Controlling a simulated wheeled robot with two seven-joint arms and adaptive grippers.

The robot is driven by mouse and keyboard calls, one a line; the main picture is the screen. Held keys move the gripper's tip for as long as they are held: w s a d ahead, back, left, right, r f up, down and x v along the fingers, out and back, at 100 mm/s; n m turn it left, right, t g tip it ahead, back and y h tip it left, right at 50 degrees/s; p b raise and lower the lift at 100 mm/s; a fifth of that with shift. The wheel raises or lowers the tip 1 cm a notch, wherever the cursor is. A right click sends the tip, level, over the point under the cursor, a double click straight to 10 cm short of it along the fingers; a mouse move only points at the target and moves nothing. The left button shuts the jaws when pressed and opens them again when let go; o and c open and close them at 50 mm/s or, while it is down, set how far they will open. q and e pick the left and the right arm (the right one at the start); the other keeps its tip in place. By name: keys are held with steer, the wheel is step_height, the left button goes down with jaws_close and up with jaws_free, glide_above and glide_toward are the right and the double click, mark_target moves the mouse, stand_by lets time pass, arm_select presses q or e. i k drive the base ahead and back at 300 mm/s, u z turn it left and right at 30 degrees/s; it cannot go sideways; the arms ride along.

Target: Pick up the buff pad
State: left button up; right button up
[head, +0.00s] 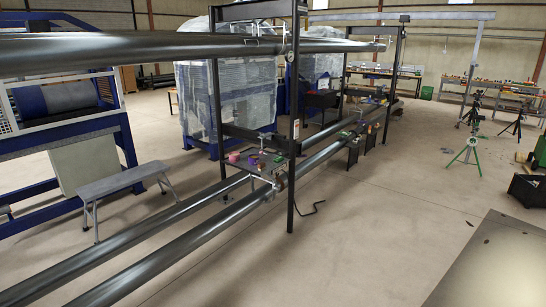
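I cannot pick out the buff pad for certain; the small items are too small to tell apart. A grey metal fitting stands at the shelf's right end. Neither of my grippers is in view.
Long dark pipes (150,240) run low through the stands, with another pipe (130,46) higher up. A grey bench (122,183) stands at left beside blue machinery. A green tripod stand (470,148) is at right. The floor right of the pipes is mostly clear.

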mark_target(278, 159)
steer(key=z, duration=0.2)
steer(key=i, duration=1.9)
steer(key=z, duration=0.15)
